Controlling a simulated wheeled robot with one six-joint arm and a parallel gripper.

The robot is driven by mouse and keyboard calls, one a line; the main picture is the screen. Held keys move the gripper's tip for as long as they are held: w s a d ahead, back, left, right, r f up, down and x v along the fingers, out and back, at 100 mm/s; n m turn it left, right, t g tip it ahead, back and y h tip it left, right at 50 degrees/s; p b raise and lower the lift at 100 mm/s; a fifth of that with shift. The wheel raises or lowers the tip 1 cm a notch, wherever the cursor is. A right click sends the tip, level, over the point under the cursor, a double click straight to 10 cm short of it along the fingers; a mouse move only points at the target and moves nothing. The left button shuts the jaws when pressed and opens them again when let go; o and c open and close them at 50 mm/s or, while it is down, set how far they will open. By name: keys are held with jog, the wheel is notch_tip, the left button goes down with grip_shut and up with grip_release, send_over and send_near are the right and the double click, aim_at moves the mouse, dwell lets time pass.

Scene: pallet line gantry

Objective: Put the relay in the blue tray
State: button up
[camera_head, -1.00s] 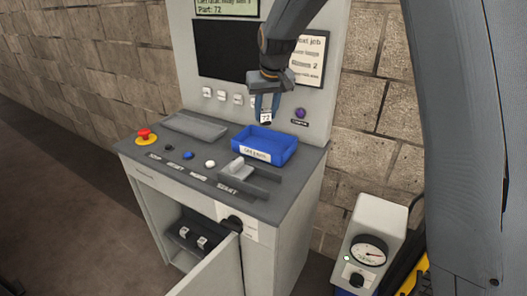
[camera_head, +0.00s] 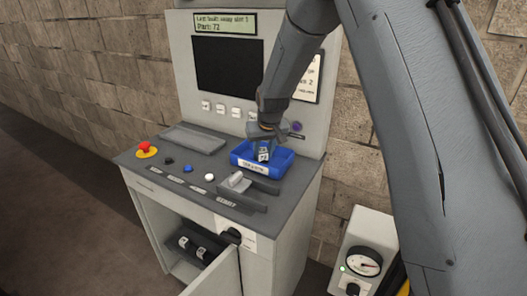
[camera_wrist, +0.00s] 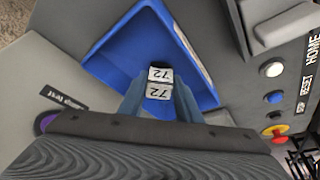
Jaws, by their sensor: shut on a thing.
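The relay (camera_wrist: 159,83) is a small block with white faces marked 72. My gripper (camera_wrist: 158,100) is shut on it, and in the wrist view the relay sits between the two fingers over the blue tray. The blue tray (camera_head: 283,171) stands on the console top and has a white label on its front wall. It also shows in the wrist view (camera_wrist: 115,55). In the head view my gripper (camera_head: 263,154) reaches down into the tray's opening. I cannot tell whether the relay touches the tray floor.
The console top (camera_head: 150,174) holds a red emergency button (camera_head: 145,149), several small buttons and a grey lever block (camera_head: 236,182) in front of the tray. The cabinet door below is open, with more small labelled parts (camera_head: 192,247) inside. A gauge box (camera_head: 362,255) stands at right.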

jog(key=shift+f, duration=0.1)
jog(key=o, duration=1.1)
jog(key=shift+c, duration=0.2)
jog(key=a+b+v, duration=0.1)
jog(key=b+v, duration=0.3)
jog(key=v, duration=0.8)
jog(key=s+d+f+g, duration=0.1)
jog(key=s+d+f, duration=0.2)
jog(key=s, duration=0.6)
jog(key=s+d+f+m+g, duration=0.1)
jog(key=s+d+f, duration=0.3)
jog(key=s, duration=0.6)
jog(key=s+d+f+m+h, duration=0.1)
jog(key=s+d+f, duration=0.2)
jog(key=s+d, duration=0.3)
jog(key=s, duration=0.3)
jog(key=shift+s+d+f+g, duration=0.25)
jog(key=shift+d+f+g, duration=0.05)
jog(key=shift+g, duration=0.1)
jog(key=shift+f, duration=0.15)
